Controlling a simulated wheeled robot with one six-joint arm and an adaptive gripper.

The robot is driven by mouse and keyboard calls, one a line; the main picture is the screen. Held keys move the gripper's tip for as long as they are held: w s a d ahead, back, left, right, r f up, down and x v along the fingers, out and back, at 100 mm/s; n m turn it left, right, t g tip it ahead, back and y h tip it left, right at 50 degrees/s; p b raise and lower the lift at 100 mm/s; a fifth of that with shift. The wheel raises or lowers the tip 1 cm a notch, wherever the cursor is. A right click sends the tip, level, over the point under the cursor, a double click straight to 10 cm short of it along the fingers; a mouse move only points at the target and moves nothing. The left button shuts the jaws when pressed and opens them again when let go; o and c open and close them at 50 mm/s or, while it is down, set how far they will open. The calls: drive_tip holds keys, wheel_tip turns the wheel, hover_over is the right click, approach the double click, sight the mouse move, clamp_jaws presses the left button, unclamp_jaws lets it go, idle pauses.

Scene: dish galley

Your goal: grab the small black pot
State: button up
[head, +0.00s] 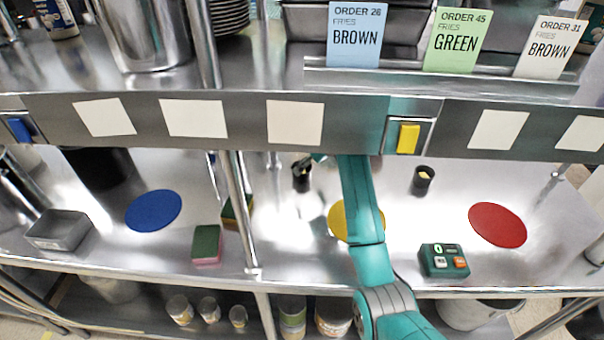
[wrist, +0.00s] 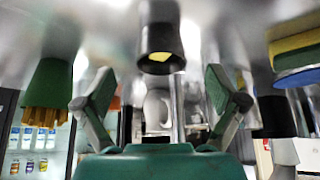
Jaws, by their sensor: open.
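A small black pot (head: 301,179) stands on the lower steel counter, just left of the end of my arm in the head view. Another small black pot (head: 424,183) with something pale yellow inside stands farther right. In the wrist view, which looks upside down, a black pot (wrist: 160,38) with a yellow patch at its mouth is centred between and beyond my fingers. My gripper (wrist: 160,88) is open, one finger on each side, with nothing held. In the head view the gripper is mostly hidden by the shelf rail and my arm.
The shelf rail (head: 350,110) crosses above the counter and a post (head: 240,210) stands left of my arm. Sponges (head: 206,243), a grey tray (head: 58,230), a green timer (head: 444,262) and blue (head: 153,211), yellow (head: 340,222) and red (head: 497,225) discs are on the counter.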

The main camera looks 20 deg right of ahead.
sight(305, 177)
drive_tip(key=shift+w+a, duration=0.3)
drive_tip(key=shift+w, duration=0.25)
drive_tip(key=shift+x, duration=2.55)
drive_tip(key=c, duration=1.3)
